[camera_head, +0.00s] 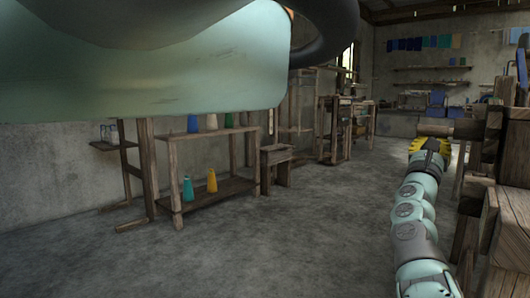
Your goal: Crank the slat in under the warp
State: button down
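The wooden handloom (505,215) stands at the right edge, only partly in view. A thick round wooden beam (440,127) juts left from its frame. My arm reaches up from the bottom right, and its far end, where my gripper (430,147) is, lies just below this beam. A yellow toothed piece (417,144) shows at the arm's end, against the beam. I cannot tell whether it is a loom wheel or part of my gripper. The fingers are too small and hidden to tell open from shut. I cannot make out the slat, warp or crank.
A wooden shelf stand (208,190) with coloured yarn cones is at the left, with a small stool (276,165) beside it. More wooden frames (345,125) stand farther back. The concrete floor (310,235) in the middle is clear. My own teal body blocks the upper left.

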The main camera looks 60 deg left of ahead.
jog(key=shift+w+r+p, duration=0.3)
jog(key=shift+r+p, duration=0.05)
jog(key=shift+r, duration=0.65)
jog(key=shift+r, duration=0.15)
jog(key=shift+y, duration=0.3)
jog(key=r, duration=0.9)
jog(key=shift+s+r, duration=0.25)
jog(key=shift+w+f, duration=0.1)
jog(key=shift+f, duration=0.05)
